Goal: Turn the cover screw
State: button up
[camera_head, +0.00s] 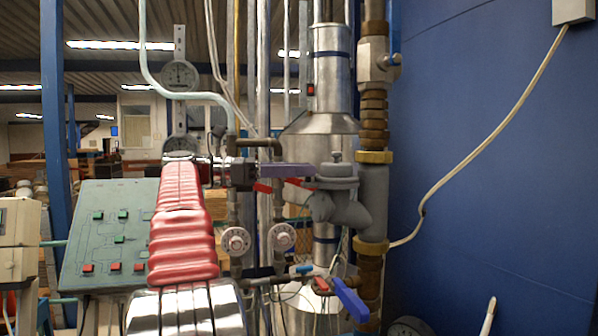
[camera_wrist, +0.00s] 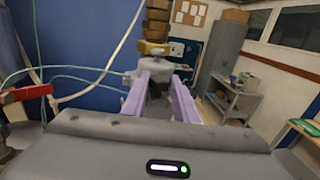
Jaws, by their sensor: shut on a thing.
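The cover screw (camera_head: 338,171) is a grey round cap with a small knob on top, on the upper end of a grey angled valve body (camera_head: 345,211) at the middle right. My gripper (camera_head: 314,171) comes in level from the left, with its pale purple fingers at the height of the cap. In the wrist view my gripper (camera_wrist: 161,78) has one finger on each side of the cap (camera_wrist: 157,68), shut on it. The fingers stand well apart, and the exact contact is partly hidden.
Rusty brass-coloured pipe fittings (camera_head: 373,105) rise close beside the cap. A blue wall (camera_head: 490,150) fills the right. A green panel (camera_head: 115,238) stands at left.

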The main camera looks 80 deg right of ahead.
jog(key=shift+d+m+g+y, duration=0.1)
jog(key=shift+m+g+y, duration=0.4)
jog(key=shift+y, duration=0.4)
jog(key=o, duration=1.1)
jog(key=shift+c, duration=0.2)
jog(key=shift+w, duration=0.15)
jog(key=v, duration=1.3)
jog(key=shift+w, duration=0.3)
jog(key=shift+r, duration=0.1)
jog(key=shift+m, duration=0.3)
